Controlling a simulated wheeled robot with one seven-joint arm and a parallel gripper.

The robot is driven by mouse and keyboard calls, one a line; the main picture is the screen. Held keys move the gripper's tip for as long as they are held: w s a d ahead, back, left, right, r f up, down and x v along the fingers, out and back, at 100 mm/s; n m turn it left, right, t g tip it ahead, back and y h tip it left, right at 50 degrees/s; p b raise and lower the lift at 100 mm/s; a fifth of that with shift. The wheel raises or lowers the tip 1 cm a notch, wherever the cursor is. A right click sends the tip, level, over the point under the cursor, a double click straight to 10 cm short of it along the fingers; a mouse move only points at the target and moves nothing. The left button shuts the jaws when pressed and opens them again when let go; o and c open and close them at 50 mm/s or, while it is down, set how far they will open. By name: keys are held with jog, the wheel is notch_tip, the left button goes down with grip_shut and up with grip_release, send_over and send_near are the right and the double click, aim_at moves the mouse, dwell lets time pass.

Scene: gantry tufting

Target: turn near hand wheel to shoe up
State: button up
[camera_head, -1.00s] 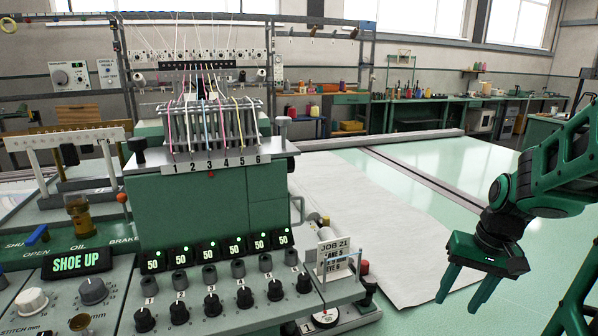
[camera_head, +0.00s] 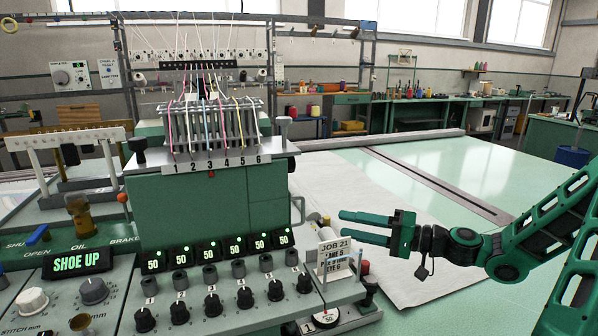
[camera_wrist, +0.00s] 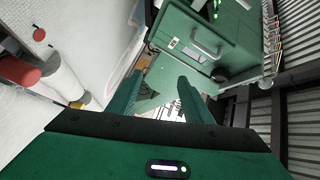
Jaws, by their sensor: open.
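My gripper (camera_head: 343,227) is open and empty, its fingers pointing left toward the right side of the green machine head (camera_head: 205,215). In the wrist view its two fingers (camera_wrist: 156,88) have a gap between them. A lit display (camera_head: 80,263) reads "SHOE UP". I cannot clearly make out the near hand wheel in the head view. A dark round part (camera_wrist: 221,74) shows beside the green housing in the wrist view, beyond the fingertips; I cannot tell whether it is the wheel.
A job card (camera_head: 335,258) stands at the panel's right corner, just below my fingers. A bar handle (camera_wrist: 205,47) sticks out from the green housing. A red-ended roller (camera_wrist: 18,70) is at the left in the wrist view. White cloth (camera_head: 420,265) covers part of the table.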

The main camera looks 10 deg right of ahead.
jog(key=s+a+r+t+y, duration=0.15)
jog(key=a+r+y, duration=0.25)
jog(key=r, duration=0.7)
jog(key=x, duration=1.1)
jog(key=shift+n, duration=0.4)
jog(key=shift+w+r+t, duration=0.1)
jog(key=shift+w+t, duration=0.05)
jog(key=shift+t, duration=0.1)
jog(key=c, duration=0.8)
